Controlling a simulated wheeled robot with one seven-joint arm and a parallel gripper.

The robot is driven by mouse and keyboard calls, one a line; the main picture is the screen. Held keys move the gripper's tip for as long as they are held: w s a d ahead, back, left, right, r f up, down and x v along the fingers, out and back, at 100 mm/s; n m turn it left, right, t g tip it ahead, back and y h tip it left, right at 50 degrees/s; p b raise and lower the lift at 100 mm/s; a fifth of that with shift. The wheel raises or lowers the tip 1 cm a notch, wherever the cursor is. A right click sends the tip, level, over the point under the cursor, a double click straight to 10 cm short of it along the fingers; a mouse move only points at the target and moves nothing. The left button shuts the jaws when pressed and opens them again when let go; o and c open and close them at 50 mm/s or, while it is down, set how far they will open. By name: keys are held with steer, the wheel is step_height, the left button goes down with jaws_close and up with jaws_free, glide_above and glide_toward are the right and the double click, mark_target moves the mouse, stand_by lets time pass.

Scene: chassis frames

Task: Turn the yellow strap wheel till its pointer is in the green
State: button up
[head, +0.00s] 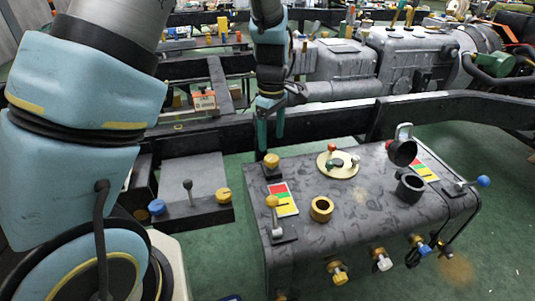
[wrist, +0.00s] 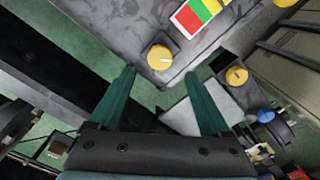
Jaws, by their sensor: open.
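A yellow round knob (head: 271,160), which looks like the strap wheel, stands at the far left corner of the dark grey tank top (head: 340,215). A card (head: 284,199) with red, yellow and green fields lies beside it. My gripper (head: 271,142) is open and points down just above and behind the knob. In the wrist view the knob (wrist: 159,57) shows just beyond my fingertips (wrist: 160,73), roughly centred between them. Nothing is between the fingers. A small dark mark shows at the knob's edge; I cannot tell where its pointer stands.
A box at left bears another yellow knob (head: 223,195) and a blue knob (head: 157,207). A black rail (head: 310,118) runs behind.

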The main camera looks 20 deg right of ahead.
mark_target(271, 158)
step_height(271, 158, down, 7)
steer(key=shift+s+r, duration=0.1)
steer(key=shift+r, duration=0.1)
jaws_close()
stand_by(0.7)
